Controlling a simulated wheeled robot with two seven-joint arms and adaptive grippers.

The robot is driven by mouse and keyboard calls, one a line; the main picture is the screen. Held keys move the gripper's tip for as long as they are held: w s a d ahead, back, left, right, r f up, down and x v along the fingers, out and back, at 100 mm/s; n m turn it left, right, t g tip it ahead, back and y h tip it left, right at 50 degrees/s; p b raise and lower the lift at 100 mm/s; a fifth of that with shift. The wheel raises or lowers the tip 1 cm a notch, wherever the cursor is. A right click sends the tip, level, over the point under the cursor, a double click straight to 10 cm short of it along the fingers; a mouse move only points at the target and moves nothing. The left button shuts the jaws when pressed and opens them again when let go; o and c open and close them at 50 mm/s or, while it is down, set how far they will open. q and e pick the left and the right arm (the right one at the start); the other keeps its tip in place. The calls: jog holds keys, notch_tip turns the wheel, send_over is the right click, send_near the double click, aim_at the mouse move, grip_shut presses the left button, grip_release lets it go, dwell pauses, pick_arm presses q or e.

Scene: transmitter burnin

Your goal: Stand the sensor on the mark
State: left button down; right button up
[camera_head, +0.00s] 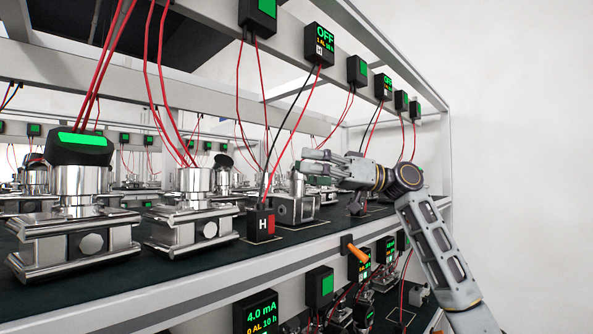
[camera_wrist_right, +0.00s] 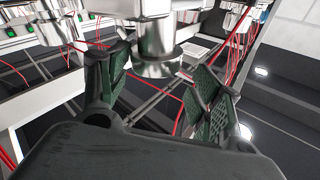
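My right gripper (camera_head: 312,163) reaches in from the right over the upper shelf, fingers pointing left. It is beside the top of a small steel sensor with a block-shaped body (camera_head: 296,210) and a narrow neck. In the right wrist view the two green-padded fingers of the gripper (camera_wrist_right: 162,98) are spread apart. A shiny steel cylinder (camera_wrist_right: 154,40) shows beyond them in the upper middle, and I see no contact. Thin pale outlines (camera_head: 287,238) mark the dark shelf near the box labelled H; I cannot tell which is the mark. My left gripper is out of view.
Larger steel transmitters (camera_head: 75,225) stand on the shelf at left. The red-and-black H box (camera_head: 261,224) sits left of the sensor. Red and black wires (camera_head: 297,115) hang from displays (camera_head: 320,44) close to the gripper. An orange-handled item (camera_head: 357,250) is at the shelf's front edge.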

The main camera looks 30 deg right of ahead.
jog(key=b+v, duration=0.2)
jog(key=v, duration=0.7)
jog(key=shift+d, duration=0.25)
jog(key=shift+s, duration=0.1)
dwell(0.5)
